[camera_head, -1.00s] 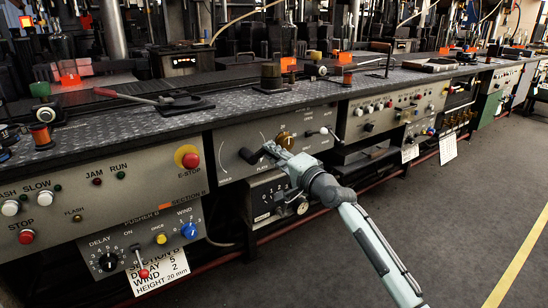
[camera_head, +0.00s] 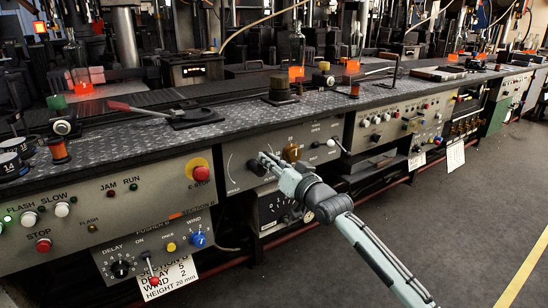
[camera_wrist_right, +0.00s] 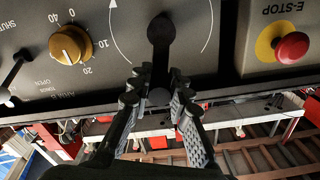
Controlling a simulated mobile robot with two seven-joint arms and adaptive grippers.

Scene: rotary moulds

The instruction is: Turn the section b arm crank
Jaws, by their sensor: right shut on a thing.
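The arm crank is a black lever on the grey section B panel (camera_head: 234,152). Its dark hub (camera_head: 257,167) shows in the head view, inside a white arc. In the right wrist view the crank (camera_wrist_right: 160,30) runs from its round hub down between the fingers. My right gripper (camera_head: 265,157) is at the crank, with its fingers on both sides of the crank's end; it also shows in the right wrist view (camera_wrist_right: 159,88). It is shut on the crank, whose end is partly hidden by the fingers. My left gripper is out of view.
A brass knob (camera_head: 291,152) and a white-tipped lever (camera_head: 331,143) sit right of the crank in the head view. A red E-stop (camera_head: 201,173) is to its left. The bench edge (camera_head: 240,131) runs above. The floor (camera_head: 450,215) in front is open.

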